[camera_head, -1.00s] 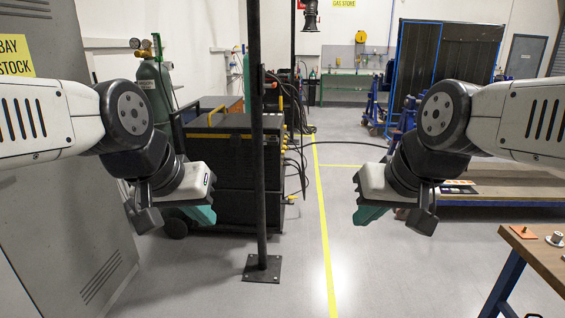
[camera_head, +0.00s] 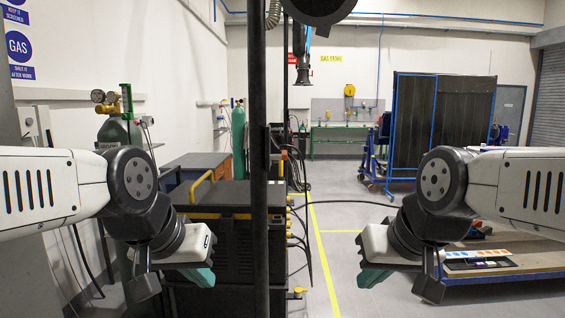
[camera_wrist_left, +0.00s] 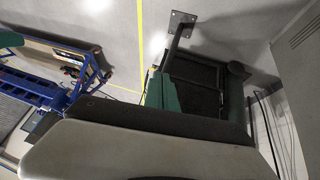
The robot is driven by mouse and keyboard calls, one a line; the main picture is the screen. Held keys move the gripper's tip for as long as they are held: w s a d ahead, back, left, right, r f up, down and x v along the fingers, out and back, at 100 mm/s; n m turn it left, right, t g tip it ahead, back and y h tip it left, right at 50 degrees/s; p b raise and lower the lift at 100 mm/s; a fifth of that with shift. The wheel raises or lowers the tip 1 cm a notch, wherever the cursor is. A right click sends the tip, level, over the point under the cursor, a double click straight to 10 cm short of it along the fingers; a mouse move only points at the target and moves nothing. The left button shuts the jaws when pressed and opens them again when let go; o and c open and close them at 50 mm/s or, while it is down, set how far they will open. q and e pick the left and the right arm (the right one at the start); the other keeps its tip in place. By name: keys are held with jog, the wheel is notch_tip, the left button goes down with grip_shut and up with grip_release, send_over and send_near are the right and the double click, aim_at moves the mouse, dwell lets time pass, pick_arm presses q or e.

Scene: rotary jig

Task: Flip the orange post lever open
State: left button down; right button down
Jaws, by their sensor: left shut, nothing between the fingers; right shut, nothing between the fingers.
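My right gripper (camera_head: 373,275) is shut and empty, to the right of the post. Neither gripper holds anything.
A black cabinet with a yellow handle (camera_head: 195,188) stands behind the post. A green gas cylinder (camera_head: 238,130) is further back. A low wooden-topped platform (camera_head: 530,258) is at the right. Floor around the yellow line (camera_head: 322,255) is clear.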

pick_arm(q)
jog(key=shift+w, duration=0.3)
jog(key=w+d+r+n+t+h, duration=0.1)
jog(key=w+d+n+t, duration=0.35)
jog(key=w, duration=0.85)
jog(key=w+d+r+n+t+h, duration=0.1)
jog(key=w+d+n+t+h, duration=0.1)
jog(key=w+d+n, duration=0.85)
jog(key=w+d+r+n+t+h, duration=0.1)
jog(key=w+d+n+t, duration=0.25)
jog(key=w, duration=1.15)
jog(key=w+a+f+n+t+y, duration=0.1)
jog(key=w+a+n+t+y, duration=0.1)
jog(key=n, duration=0.7)
jog(key=w+a+f+n+t+y, duration=0.2)
jog(key=w+n+y, duration=0.2)
jog(key=n, duration=0.5)
jog(key=shift+w+a+t, duration=0.3)
jog(key=shift+w+a, duration=0.1)
jog(key=shift+w, duration=0.85)
